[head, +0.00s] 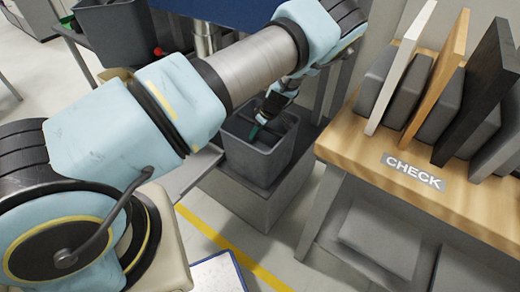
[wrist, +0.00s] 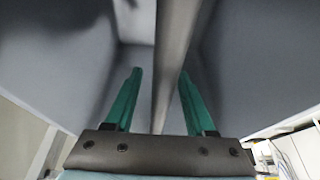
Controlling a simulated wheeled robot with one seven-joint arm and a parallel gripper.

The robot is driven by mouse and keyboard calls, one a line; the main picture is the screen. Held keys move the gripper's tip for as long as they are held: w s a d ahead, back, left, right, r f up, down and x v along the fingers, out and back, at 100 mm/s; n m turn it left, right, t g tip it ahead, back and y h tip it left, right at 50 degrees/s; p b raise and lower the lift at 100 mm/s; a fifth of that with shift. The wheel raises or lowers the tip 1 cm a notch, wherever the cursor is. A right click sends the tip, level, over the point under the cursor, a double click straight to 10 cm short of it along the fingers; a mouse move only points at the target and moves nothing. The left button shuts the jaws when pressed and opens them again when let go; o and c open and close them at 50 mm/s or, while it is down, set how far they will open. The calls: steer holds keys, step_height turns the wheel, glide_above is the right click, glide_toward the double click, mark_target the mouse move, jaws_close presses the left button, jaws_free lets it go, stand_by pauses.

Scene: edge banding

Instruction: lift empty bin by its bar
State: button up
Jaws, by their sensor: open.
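A grey empty bin (head: 262,164) stands on a grey block beside the bench. Its inner walls fill the wrist view (wrist: 60,60). Its bar (wrist: 176,50) runs lengthwise through the wrist view, between the two green fingers of my gripper (wrist: 159,72). The fingers are apart, one on each side of the bar, and appear not to press on it. In the head view my gripper (head: 256,130) reaches down into the mouth of the bin, partly hidden by the bin's walls.
A wooden bench (head: 350,150) with a CHECK label (head: 413,171) and upright boards stands close on the right. Another dark bin (head: 118,38) is at upper left, near a red knob. A yellow floor line (head: 230,248) runs in front.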

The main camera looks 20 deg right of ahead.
steer(key=shift+c, duration=0.2)
jaws_close()
stand_by(0.4)
stand_by(1.0)
